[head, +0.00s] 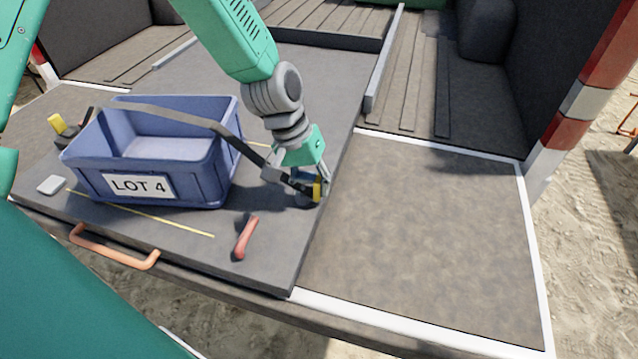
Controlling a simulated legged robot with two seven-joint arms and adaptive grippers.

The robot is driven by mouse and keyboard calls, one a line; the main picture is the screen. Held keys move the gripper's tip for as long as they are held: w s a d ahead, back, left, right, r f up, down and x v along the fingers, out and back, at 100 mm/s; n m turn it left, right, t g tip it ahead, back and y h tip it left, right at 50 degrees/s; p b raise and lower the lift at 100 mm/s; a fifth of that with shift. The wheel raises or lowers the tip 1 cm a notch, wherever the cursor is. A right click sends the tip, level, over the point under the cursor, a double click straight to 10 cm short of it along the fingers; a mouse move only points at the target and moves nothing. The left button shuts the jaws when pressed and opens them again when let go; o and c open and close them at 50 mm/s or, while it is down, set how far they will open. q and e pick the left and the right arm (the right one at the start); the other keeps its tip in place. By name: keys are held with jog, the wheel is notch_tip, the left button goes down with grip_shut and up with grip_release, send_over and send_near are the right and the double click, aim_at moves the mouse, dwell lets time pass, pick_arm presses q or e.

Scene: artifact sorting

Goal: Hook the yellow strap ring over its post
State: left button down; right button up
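The yellow strap ring (317,190) is at the right end of a dark strap (190,117). The strap runs across the top of a blue crate labelled LOT 4 (199,185). My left gripper (316,183) points down at the right of the crate, with its fingers closed around the ring. A dark round base (304,201), seemingly the post's, sits just under the ring and is partly hidden by the ring and fingers. I cannot tell whether the ring is around the post or above it. My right gripper is not in view.
A red handle (245,238) stands on the grey board (180,245) in front of the gripper. A yellow piece (57,123) on a dark base is left of the crate. The brown deck (430,240) at right is clear.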

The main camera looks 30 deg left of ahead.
pick_arm(q)
jog(key=shift+f, duration=0.4)
dwell(0.4)
jog(key=c, duration=1.1)
grip_release()
jog(key=shift+c, duration=0.2)
